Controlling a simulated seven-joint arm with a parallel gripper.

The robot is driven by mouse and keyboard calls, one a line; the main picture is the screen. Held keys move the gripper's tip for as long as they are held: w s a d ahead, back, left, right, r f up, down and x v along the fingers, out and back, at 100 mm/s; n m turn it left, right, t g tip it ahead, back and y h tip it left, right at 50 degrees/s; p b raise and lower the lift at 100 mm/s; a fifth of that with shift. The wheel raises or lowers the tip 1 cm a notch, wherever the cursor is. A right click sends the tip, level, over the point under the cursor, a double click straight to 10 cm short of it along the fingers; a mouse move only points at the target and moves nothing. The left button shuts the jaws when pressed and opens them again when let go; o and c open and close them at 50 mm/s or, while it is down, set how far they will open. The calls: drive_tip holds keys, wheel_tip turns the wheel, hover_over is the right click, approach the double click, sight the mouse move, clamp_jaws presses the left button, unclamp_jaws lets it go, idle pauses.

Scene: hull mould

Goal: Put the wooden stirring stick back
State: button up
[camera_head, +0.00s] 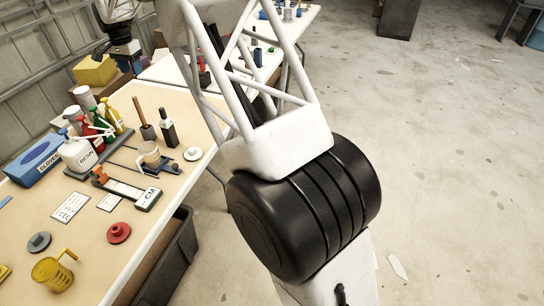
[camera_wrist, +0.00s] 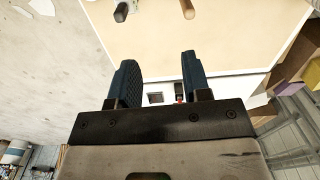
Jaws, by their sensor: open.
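A brown wooden stick or handle (camera_head: 139,111) stands upright from a small dark base on the table, left of a black upright piece. I cannot tell whether it is the stirring stick or a tool handle. A brown rod end (camera_wrist: 188,8) and a dark rod end (camera_wrist: 122,11) show at the top edge of the wrist view.
On the table (camera_head: 98,245) stand a blue gloves box (camera_head: 35,160), a white resin jug (camera_head: 80,154), bottles, a clear cup (camera_head: 150,154), a scale marked CM (camera_head: 146,199), a red disc (camera_head: 118,232) and a yellow jug (camera_head: 52,273). A dark bin (camera_head: 172,262) stands beside the table.

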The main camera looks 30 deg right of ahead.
drive_tip(key=s+d+r+n, duration=0.1)
drive_tip(key=s+d+r, duration=0.35)
drive_tip(key=s, duration=0.65)
drive_tip(key=s+d+r+n+t, duration=0.15)
drive_tip(key=s+d+r, duration=0.35)
drive_tip(key=s, duration=0.5)
drive_tip(key=s+d+r+n, duration=0.2)
drive_tip(key=s+d+r, duration=0.3)
drive_tip(key=s, duration=0.6)
drive_tip(key=s+d+f+n, duration=0.1)
drive_tip(key=s+d+f, duration=0.1)
drive_tip(key=s, duration=0.9)
drive_tip(key=s+d+f+n, duration=0.1)
drive_tip(key=s+d+f, duration=0.2)
drive_tip(key=s, duration=0.8)
drive_tip(key=s+d+f+n, duration=0.1)
drive_tip(key=s+d+f, duration=0.2)
drive_tip(key=s, duration=0.8)
drive_tip(key=shift+s+f+n+t, duration=0.15)
drive_tip(key=shift+f+n+t, duration=0.25)
drive_tip(key=shift+f, duration=0.3)
